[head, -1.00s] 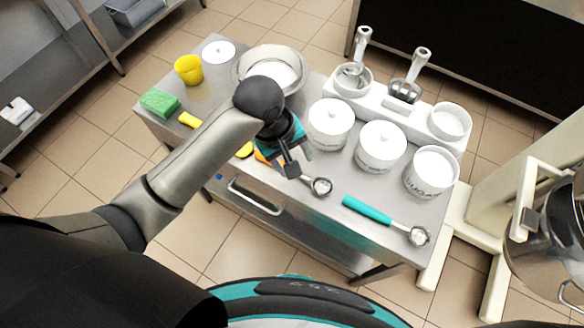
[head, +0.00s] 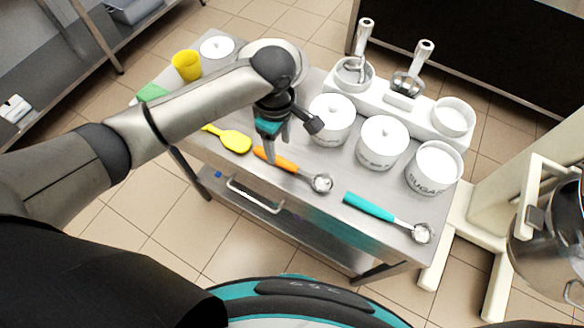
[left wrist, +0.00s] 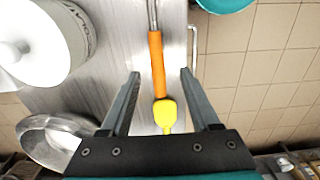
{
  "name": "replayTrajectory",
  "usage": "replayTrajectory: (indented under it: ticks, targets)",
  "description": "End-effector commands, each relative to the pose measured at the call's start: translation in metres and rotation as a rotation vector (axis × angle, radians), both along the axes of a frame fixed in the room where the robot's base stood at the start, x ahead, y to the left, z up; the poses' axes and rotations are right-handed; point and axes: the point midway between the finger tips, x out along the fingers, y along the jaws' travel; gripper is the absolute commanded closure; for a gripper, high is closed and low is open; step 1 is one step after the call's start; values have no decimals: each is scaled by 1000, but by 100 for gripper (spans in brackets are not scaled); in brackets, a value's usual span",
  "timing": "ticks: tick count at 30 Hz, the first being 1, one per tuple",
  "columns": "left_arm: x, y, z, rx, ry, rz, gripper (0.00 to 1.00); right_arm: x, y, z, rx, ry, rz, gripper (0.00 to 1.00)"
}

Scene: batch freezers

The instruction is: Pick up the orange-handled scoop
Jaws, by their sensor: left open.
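The orange-handled scoop (head: 281,162) lies on the steel table, its metal bowl (head: 321,183) pointing right toward the front edge. My left gripper (head: 292,143) is above the table by the handle, open and empty. In the left wrist view the orange handle (left wrist: 157,65) lies ahead of and between the open fingers (left wrist: 157,75), running away from the camera. The scoop's bowl is out of that frame. My right gripper is not in view.
A yellow spatula (head: 236,141) lies left of the scoop; a teal-handled scoop (head: 370,207) lies to the right. White tubs (head: 382,142) stand behind. A metal bowl (left wrist: 55,140) is partly hidden in the head view. The table front has a rail (head: 255,195).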

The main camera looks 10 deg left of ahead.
Motion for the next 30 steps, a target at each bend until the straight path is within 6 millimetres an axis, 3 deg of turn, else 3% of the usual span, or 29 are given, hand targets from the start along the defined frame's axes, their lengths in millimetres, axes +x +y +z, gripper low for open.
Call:
replayTrajectory:
  ticks: [8, 18, 26, 30]
  targets:
    - [1, 0, -23, 0, -2, -1, 38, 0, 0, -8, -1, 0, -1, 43]
    - [6, 2, -67, 0, -2, -3, 38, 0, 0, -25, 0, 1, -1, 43]
    - [6, 2, -68, -1, -4, -3, 38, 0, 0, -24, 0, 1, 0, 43]
    - [6, 2, -68, -1, -3, -3, 52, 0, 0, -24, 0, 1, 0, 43]
